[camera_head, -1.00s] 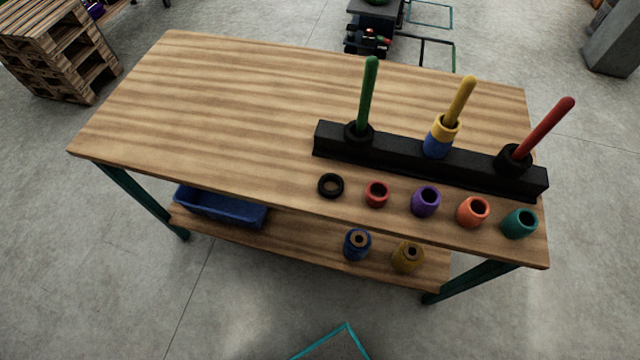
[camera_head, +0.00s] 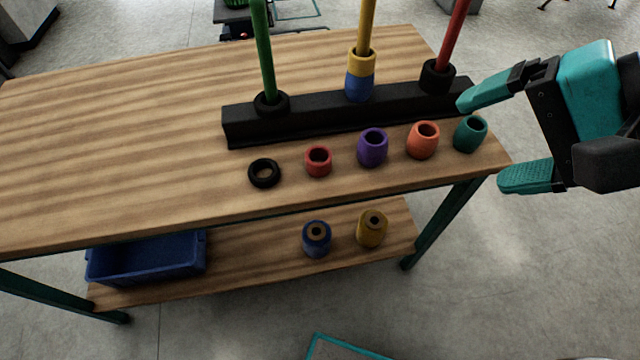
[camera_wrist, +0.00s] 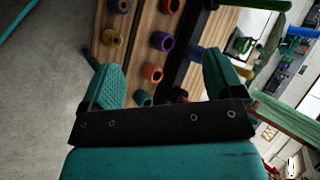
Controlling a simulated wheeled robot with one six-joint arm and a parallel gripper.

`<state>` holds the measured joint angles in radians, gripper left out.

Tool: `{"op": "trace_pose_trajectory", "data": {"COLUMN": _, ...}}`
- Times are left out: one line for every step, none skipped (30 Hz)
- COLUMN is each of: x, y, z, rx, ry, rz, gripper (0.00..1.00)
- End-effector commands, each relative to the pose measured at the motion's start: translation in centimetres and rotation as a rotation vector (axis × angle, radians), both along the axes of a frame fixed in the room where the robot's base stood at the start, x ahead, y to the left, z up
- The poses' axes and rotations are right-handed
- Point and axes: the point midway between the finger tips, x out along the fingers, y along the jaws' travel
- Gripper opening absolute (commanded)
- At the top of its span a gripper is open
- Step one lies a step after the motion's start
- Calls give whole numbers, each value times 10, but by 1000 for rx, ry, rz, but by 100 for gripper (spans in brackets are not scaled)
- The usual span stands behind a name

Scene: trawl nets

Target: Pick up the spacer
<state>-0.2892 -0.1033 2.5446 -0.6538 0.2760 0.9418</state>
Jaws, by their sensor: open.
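A flat black ring (camera_head: 264,173), which looks like the spacer, lies on the wooden table top (camera_head: 110,150) near its front edge, at the left end of a row. To its right stand a red ring (camera_head: 318,161), a purple cup-shaped piece (camera_head: 373,147), an orange one (camera_head: 423,140) and a teal one (camera_head: 470,133). My gripper (camera_head: 483,143) is open and empty at the table's right end, far right of the black ring. In the wrist view its fingers (camera_wrist: 157,62) spread either side of the teal and orange pieces; the black ring is not seen there.
A black bar (camera_head: 330,122) behind the row carries upright green (camera_head: 265,55), yellow (camera_head: 367,25) and red (camera_head: 453,40) rods. Yellow and blue rings sit on the yellow rod. The lower shelf holds a blue bin (camera_head: 147,258), a blue piece (camera_head: 316,238) and a yellow piece (camera_head: 371,228). The table's left is clear.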

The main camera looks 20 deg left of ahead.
Motion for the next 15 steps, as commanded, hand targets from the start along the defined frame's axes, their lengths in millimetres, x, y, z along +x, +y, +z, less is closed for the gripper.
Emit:
{"op": "trace_pose_trajectory", "data": {"x": 5, "y": 8, "z": -40, "rx": 52, "ry": 67, "rz": -90, "gripper": 86}}
{"op": "trace_pose_trajectory", "data": {"x": 8, "y": 13, "z": -51, "rx": 85, "ry": 110, "rz": -148, "gripper": 86}}
{"op": "trace_pose_trajectory", "data": {"x": 12, "y": 19, "z": -64, "rx": 131, "ry": 170, "rz": -223, "gripper": 86}}
{"op": "trace_pose_trajectory", "data": {"x": 15, "y": 23, "z": -75, "rx": 166, "ry": 216, "rz": -279, "gripper": 86}}
{"op": "trace_pose_trajectory", "data": {"x": 18, "y": 28, "z": -85, "rx": 203, "ry": 265, "rz": -334, "gripper": 86}}
{"op": "trace_pose_trajectory", "data": {"x": 22, "y": 33, "z": -98, "rx": 249, "ry": 331, "rz": -408, "gripper": 86}}
{"op": "trace_pose_trajectory", "data": {"x": 25, "y": 37, "z": -108, "rx": 285, "ry": 383, "rz": -462, "gripper": 86}}
{"op": "trace_pose_trajectory", "data": {"x": 28, "y": 41, "z": -118, "rx": 320, "ry": 436, "rz": -515, "gripper": 86}}
{"op": "trace_pose_trajectory", "data": {"x": 32, "y": 45, "z": -130, "rx": 368, "ry": 507, "rz": -582, "gripper": 86}}
{"op": "trace_pose_trajectory", "data": {"x": 36, "y": 49, "z": -139, "rx": 401, "ry": 559, "rz": -631, "gripper": 86}}
{"op": "trace_pose_trajectory", "data": {"x": 38, "y": 51, "z": -147, "rx": 434, "ry": 610, "rz": -675, "gripper": 86}}
{"op": "trace_pose_trajectory", "data": {"x": 42, "y": 55, "z": -157, "rx": 475, "ry": 677, "rz": -731, "gripper": 86}}
{"op": "trace_pose_trajectory", "data": {"x": 45, "y": 57, "z": -163, "rx": 503, "ry": 723, "rz": -769, "gripper": 86}}
{"op": "trace_pose_trajectory", "data": {"x": 47, "y": 59, "z": -169, "rx": 530, "ry": 770, "rz": -804, "gripper": 86}}
{"op": "trace_pose_trajectory", "data": {"x": 50, "y": 61, "z": -176, "rx": 561, "ry": 824, "rz": -845, "gripper": 86}}
